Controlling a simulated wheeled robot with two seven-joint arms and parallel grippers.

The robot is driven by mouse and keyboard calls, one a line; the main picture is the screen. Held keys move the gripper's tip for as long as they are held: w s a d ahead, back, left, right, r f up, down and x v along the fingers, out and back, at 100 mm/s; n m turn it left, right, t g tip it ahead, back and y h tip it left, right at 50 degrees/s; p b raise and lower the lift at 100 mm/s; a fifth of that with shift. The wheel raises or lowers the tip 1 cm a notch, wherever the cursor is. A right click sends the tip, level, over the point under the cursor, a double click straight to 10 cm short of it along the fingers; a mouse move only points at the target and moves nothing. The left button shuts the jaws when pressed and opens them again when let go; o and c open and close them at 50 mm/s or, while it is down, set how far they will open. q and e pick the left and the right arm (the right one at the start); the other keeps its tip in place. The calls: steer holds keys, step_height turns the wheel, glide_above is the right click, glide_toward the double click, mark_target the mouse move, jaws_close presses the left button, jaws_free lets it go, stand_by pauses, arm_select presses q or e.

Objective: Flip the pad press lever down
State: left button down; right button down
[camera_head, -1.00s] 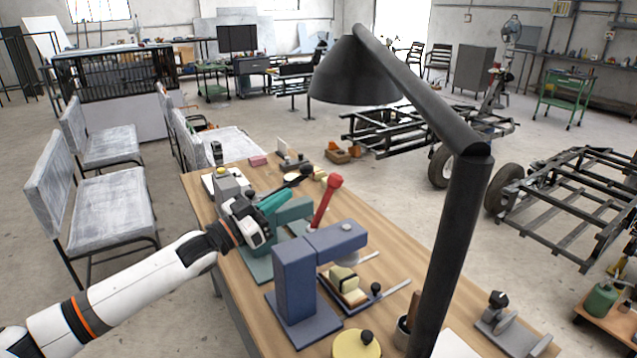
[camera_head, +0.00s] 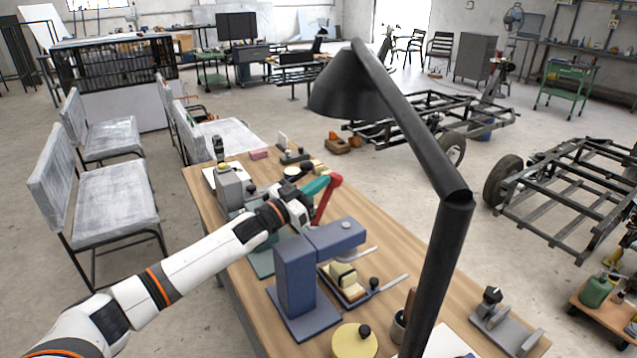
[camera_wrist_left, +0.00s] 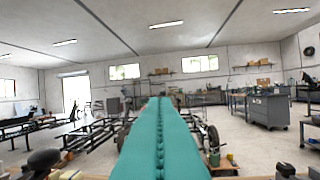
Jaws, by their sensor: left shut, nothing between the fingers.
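A red lever (camera_head: 323,204) with a red knob stands up, slightly tilted, behind the blue press (camera_head: 294,270). Its lower end is beside my gripper and the blue press's arm. My left gripper (camera_head: 318,186) has teal fingers that are shut and empty. In the head view the fingertips are right beside the red knob; I cannot tell whether they touch. The green press (camera_head: 262,262) is mostly hidden behind my left wrist. My right gripper is not in view.
A black desk lamp (camera_head: 440,260) rises in front on the right. A small tray with a cream block (camera_head: 343,275) and a yellow round pad (camera_head: 350,343) with a black knob sit on the wooden table (camera_head: 250,320). A grey device (camera_head: 229,187) stands at the back left.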

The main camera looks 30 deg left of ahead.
mark_target(332, 178)
arm_select(q)
steer(key=shift+w+d+r+p, duration=0.1)
steer(key=shift+w+r+p, duration=0.1)
steer(key=shift+p, duration=0.4)
steer(key=w+g+p, duration=0.1)
steer(key=p, duration=0.1)
steer(key=w+d+g+y+p, duration=0.1)
steer(key=p, duration=0.1)
steer(key=shift+w+d+g, duration=0.15)
steer(key=shift+g, duration=0.15)
steer(key=w+d+f+g, duration=0.1)
steer(key=w+d+f, duration=0.2)
steer(key=w+f, duration=0.3)
steer(key=shift+d+f+y, duration=0.3)
steer(key=shift+d+f, duration=0.1)
steer(key=shift+f, duration=0.4)
steer(key=shift+w, duration=0.1)
